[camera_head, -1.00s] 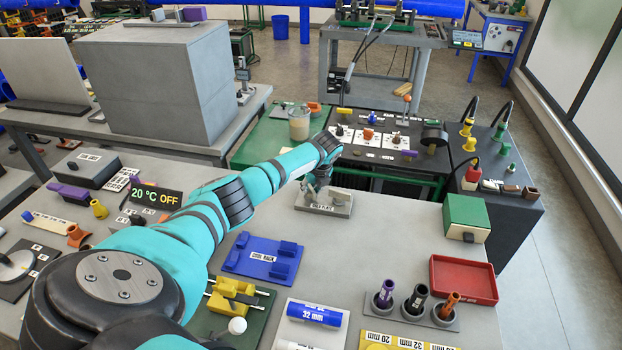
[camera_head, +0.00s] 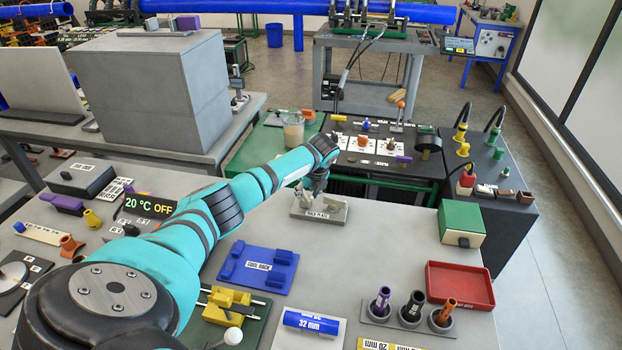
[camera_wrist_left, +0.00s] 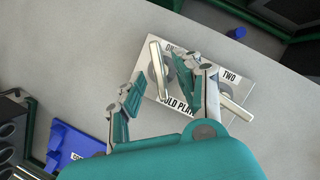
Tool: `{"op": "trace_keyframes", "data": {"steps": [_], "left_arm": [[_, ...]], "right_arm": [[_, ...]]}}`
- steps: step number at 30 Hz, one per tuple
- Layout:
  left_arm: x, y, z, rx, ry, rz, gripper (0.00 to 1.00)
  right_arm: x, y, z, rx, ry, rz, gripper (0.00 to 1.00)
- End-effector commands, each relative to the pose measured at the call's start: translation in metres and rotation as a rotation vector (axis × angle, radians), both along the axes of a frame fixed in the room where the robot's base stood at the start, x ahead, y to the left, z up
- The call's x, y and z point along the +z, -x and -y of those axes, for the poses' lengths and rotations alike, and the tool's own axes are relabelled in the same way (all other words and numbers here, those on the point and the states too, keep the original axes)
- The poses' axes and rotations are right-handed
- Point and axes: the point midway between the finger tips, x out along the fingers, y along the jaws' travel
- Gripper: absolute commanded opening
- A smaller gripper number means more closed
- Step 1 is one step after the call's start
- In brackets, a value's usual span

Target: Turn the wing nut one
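The grey cold plate (camera_head: 334,216) lies on the bench in the head view. In the left wrist view the plate (camera_wrist_left: 182,103) has labels reading "ON…", partly covered, and "TWO". A cream bar-like piece (camera_wrist_left: 155,62) stands by the "ON…" label, probably wing nut one. A second cream bar (camera_wrist_left: 236,109) lies by "TWO". My left gripper (camera_wrist_left: 157,80) is open over the plate, one finger on either side of the first bar. I see a gap on the left finger's side; contact by the right finger is unclear. In the head view my left gripper (camera_head: 310,190) partly hides the plate.
A blue cool rack (camera_head: 258,268) lies nearer me. A green-topped box (camera_head: 461,223), a red tray (camera_head: 460,286) and cups with coloured tools (camera_head: 411,308) are to the right. A grey block (camera_head: 157,95) stands behind my left arm. Bare bench surrounds the plate.

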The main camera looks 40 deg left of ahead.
Motion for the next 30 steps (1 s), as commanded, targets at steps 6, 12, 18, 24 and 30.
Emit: {"op": "trace_keyframes", "data": {"steps": [6,12,18,24,30], "left_arm": [[0.045,0.006,0.017,-0.003,-0.001,0.003,0.35],[0.077,0.011,0.030,-0.003,-0.001,0.001,0.35],[0.091,0.014,0.035,0.000,0.000,0.000,0.35],[0.092,0.014,0.036,0.000,0.001,-0.001,0.35],[0.092,0.014,0.036,-0.001,0.001,-0.001,0.35]], "right_arm": [[0.000,0.000,0.000,0.000,0.000,0.000,0.40],[0.000,0.000,0.000,0.000,0.000,0.000,0.40],[0.000,0.000,0.000,0.000,0.000,0.000,0.40],[0.000,0.000,-0.001,0.000,0.000,0.000,0.40],[0.000,0.000,-0.001,-0.001,0.000,0.000,0.40]]}}
